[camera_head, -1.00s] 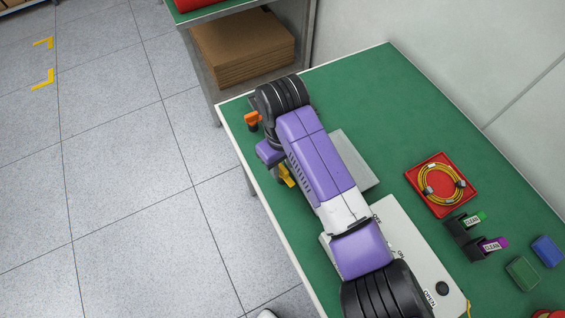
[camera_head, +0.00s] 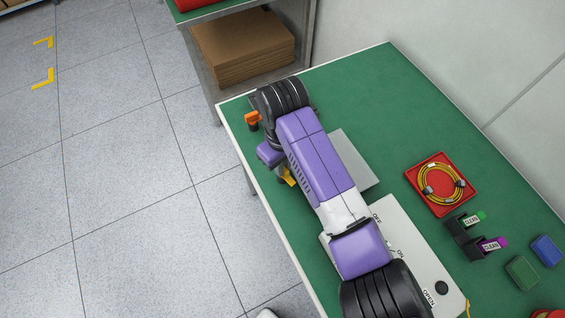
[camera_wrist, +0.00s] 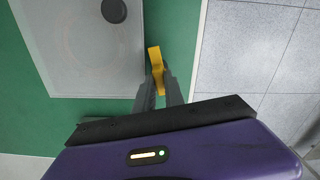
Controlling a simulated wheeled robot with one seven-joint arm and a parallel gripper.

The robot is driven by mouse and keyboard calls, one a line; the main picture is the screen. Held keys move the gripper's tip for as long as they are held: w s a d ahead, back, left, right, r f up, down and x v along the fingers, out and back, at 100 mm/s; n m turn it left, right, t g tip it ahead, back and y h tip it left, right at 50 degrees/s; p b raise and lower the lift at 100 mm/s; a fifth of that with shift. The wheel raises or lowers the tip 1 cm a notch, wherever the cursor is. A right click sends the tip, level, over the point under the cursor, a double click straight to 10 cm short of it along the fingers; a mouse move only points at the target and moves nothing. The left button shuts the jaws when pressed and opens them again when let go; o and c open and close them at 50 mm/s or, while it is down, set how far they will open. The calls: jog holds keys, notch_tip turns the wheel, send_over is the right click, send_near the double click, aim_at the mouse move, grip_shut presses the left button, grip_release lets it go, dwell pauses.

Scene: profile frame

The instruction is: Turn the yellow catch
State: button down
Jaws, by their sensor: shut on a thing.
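The yellow catch (camera_wrist: 156,60) stands at the edge side of the green bench top in the wrist view. My gripper (camera_wrist: 160,84) is shut on it, with one dark finger on each side of its lower part. In the head view only a bit of the yellow catch (camera_head: 289,177) shows beside my purple arm. My arm hides most of the gripper there. Its mount and the fingers' exact contact cannot be made out.
A grey plate (camera_wrist: 85,50) with a black knob (camera_wrist: 114,11) lies left of the catch. An orange-topped piece (camera_head: 252,119) stands near the bench edge. A white panel (camera_head: 413,255), red tray (camera_head: 413,175) and black holders (camera_head: 462,235) lie to the right. Open floor lies left.

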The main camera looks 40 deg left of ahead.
jog(key=n+p, duration=0.1)
jog(key=n, duration=0.3)
jog(key=shift+r, duration=0.1)
jog(key=n, duration=0.3)
jog(key=shift+n+p, duration=0.3)
jog(key=n, duration=0.3)
jog(key=shift+n, duration=2.5)
jog(key=c, duration=1.4)
grip_release()
jog(key=shift+c, duration=0.2)
jog(key=shift+r+b, duration=0.65)
jog(key=shift+r, duration=3.2)
